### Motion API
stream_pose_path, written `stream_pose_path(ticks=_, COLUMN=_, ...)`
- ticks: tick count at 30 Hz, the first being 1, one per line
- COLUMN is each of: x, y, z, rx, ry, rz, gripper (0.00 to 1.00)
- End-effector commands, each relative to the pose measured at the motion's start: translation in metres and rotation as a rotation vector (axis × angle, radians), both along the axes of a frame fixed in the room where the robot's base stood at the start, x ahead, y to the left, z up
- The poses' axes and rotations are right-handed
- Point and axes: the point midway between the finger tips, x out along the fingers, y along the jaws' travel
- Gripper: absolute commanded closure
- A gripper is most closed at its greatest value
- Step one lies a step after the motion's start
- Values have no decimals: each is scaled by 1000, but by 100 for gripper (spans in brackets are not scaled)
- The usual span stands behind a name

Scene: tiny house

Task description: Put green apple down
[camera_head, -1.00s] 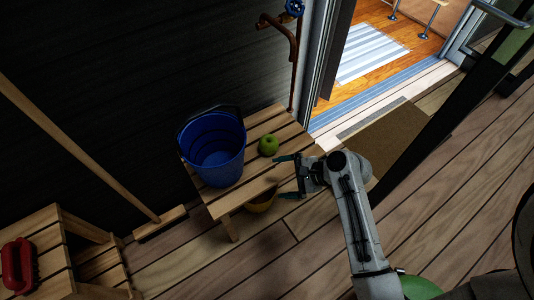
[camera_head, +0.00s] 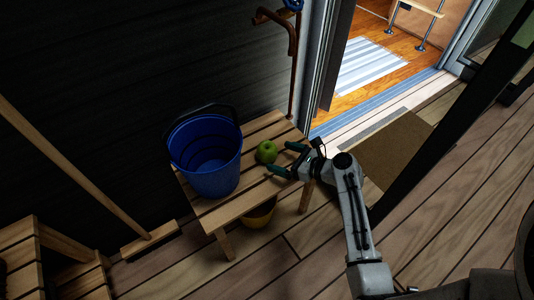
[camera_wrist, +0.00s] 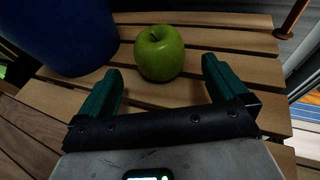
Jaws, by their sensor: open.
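The green apple (camera_head: 267,152) sits upright on the slatted wooden bench (camera_head: 227,210), just right of the blue bucket. In the wrist view the apple (camera_wrist: 159,52) stands on the slats beyond the gap between my two green fingertips. My gripper (camera_head: 286,158) is open and empty at the bench's right edge, its fingers pointing toward the apple. In the wrist view my gripper (camera_wrist: 163,82) has a finger on each side, clear of the apple.
The blue bucket (camera_head: 207,160) stands on the bench left of the apple. A yellow pot (camera_head: 258,213) is under the bench. A pipe (camera_head: 292,50) runs down the wall behind. A broom (camera_head: 80,165) leans at left. The doorway at upper right is open.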

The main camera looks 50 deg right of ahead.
Motion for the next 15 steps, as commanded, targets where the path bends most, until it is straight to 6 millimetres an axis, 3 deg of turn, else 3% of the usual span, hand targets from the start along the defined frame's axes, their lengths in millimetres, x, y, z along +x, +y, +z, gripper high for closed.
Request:
stream_pose_path(ticks=3, x=16, y=1, z=-13, rx=-2, ry=0, rz=1, gripper=0)
stream_pose_path(ticks=9, x=38, y=4, z=-17, rx=-2, ry=0, rz=2, gripper=0)
stream_pose_path(ticks=15, x=42, y=5, z=-17, rx=0, ry=1, rz=1, gripper=0)
